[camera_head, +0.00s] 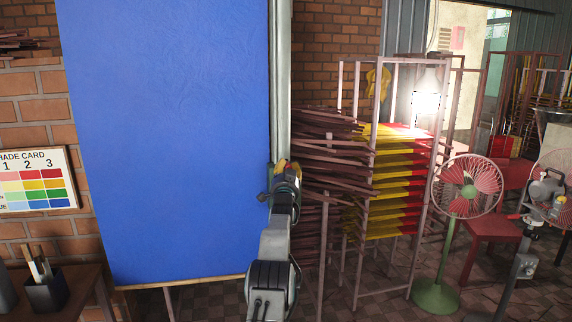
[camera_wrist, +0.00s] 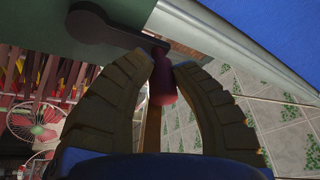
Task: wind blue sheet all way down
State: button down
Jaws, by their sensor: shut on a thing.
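The blue sheet (camera_head: 180,140) hangs broad and flat in the head view, running from the top of the picture down to a pale bottom bar (camera_head: 190,282) low above the floor. A strip of it shows at the top right of the wrist view (camera_wrist: 285,25). A pale upright post (camera_head: 281,80) stands along its right edge. My gripper (camera_head: 282,172) is at the post's lower part. In the wrist view my gripper (camera_wrist: 160,68) is shut on a red crank handle (camera_wrist: 162,82), joined to a dark crank arm (camera_wrist: 115,27).
A rack (camera_head: 400,180) with red and yellow incense bundles and brown sticks stands right of my arm. A green-based fan (camera_head: 437,298) is farther right. A shade card (camera_head: 38,180) and a small table with a dark holder (camera_head: 46,293) are at left.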

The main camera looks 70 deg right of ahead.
jog(key=shift+s+r+h, duration=0.2)
jog(key=shift+r+h, duration=0.1)
jog(key=shift+r, duration=0.25)
jog(key=c, duration=1.1)
grip_release()
jog(key=shift+s+f, duration=0.1)
jog(key=shift+c, duration=0.2)
jog(key=shift+o, duration=0.5)
jog(key=shift+f, duration=0.2)
jog(key=shift+a+f, duration=0.15)
jog(key=shift+a, duration=0.05)
jog(key=v, duration=1.1)
jog(key=shift+a, duration=0.3)
jog(key=shift+s+r, duration=0.1)
jog(key=shift+r, duration=0.1)
